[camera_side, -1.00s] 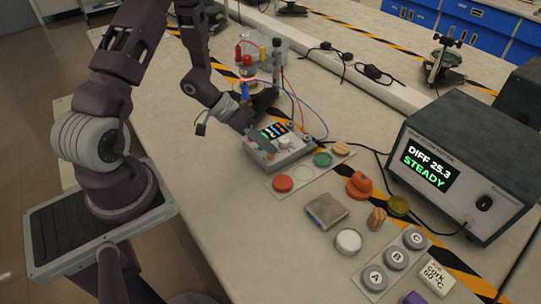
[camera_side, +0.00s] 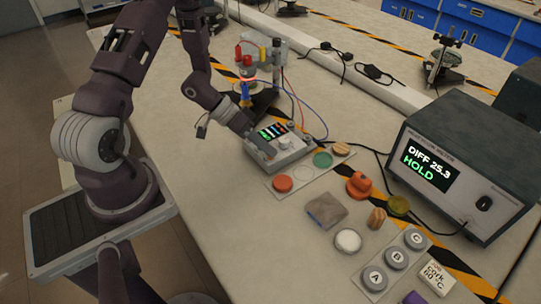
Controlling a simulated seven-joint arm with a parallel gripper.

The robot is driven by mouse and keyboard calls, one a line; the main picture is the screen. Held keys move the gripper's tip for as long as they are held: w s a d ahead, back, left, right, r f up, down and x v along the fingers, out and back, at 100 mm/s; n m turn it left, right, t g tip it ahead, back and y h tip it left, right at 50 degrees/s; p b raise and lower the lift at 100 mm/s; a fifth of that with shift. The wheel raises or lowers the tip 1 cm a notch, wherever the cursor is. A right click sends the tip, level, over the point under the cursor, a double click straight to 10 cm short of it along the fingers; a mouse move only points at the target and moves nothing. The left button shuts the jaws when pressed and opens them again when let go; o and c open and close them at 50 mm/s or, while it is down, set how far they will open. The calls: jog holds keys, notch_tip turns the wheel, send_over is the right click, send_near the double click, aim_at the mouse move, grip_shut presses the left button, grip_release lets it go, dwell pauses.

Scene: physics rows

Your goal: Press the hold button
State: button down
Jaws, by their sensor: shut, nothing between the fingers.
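A small grey control box (camera_side: 290,152) with a colored screen (camera_side: 271,132) sits on the table. My gripper (camera_side: 266,152) is shut and empty.
A strip with an orange disc (camera_side: 283,183) and a green disc (camera_side: 322,159) lies in front of the box. A grey block (camera_side: 326,211), a white round dish (camera_side: 348,241) and a lettered strip (camera_side: 396,258) lie nearer. Red and blue wires rise behind the box.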

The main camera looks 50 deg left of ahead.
aim_at(267, 157)
dwell(0.3)
jog(key=shift+r, duration=0.75)
jog(key=shift+r, duration=0.1)
jog(key=shift+r, duration=2.45)
